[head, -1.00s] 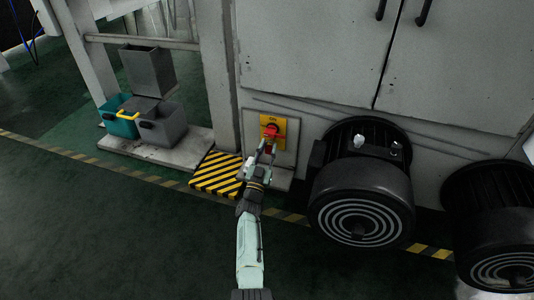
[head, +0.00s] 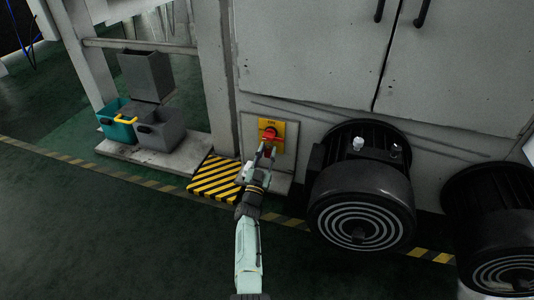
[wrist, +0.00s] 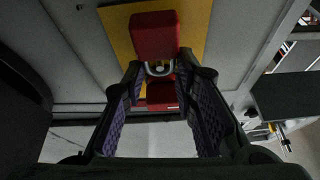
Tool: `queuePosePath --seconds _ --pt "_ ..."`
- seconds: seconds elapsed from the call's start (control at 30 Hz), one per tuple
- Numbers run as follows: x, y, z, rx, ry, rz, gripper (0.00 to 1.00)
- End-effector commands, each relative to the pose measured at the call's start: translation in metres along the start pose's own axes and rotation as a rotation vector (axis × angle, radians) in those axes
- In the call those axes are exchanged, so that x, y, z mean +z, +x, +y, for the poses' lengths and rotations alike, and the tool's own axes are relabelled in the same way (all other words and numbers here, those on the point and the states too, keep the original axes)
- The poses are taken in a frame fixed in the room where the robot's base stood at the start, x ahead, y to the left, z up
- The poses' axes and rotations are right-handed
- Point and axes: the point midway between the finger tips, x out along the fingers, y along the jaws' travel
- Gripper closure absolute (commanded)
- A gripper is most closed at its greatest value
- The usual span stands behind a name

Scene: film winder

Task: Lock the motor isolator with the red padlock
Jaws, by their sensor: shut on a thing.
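The motor isolator is a yellow plate (head: 279,149) with a red handle (head: 269,134), low on the machine's wall. In the wrist view the red handle (wrist: 155,36) stands out over the yellow plate (wrist: 120,38). The red padlock (wrist: 161,92) is between my fingertips, with its grey metal shackle (wrist: 159,69) pointing at the handle. My gripper (head: 265,153) is shut on the padlock just below the handle; it also shows in the wrist view (wrist: 160,85). The shackle's end is at the handle's lower edge. I cannot tell whether it passes through the handle.
Large black motors (head: 360,195) stand right of the isolator. A yellow-black striped block (head: 215,177) is on the floor to the left. Further left are a teal bin (head: 116,128) and a grey bin (head: 160,130). The floor in front is clear.

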Motion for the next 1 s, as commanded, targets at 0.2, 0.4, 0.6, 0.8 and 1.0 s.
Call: queuePosePath --seconds 0.2,0.4,0.6,0.8,1.0 --pt "-0.001 0.0 0.0 0.0 0.0 0.001 1.0" --pt "0.0 0.0 -0.001 -0.001 0.0 0.001 1.0" --pt "0.002 0.003 0.0 0.0 -0.001 0.001 1.0" --pt "0.004 0.009 0.0 0.0 0.0 0.003 1.0" --pt "0.007 0.015 0.001 0.0 -0.001 0.001 1.0"
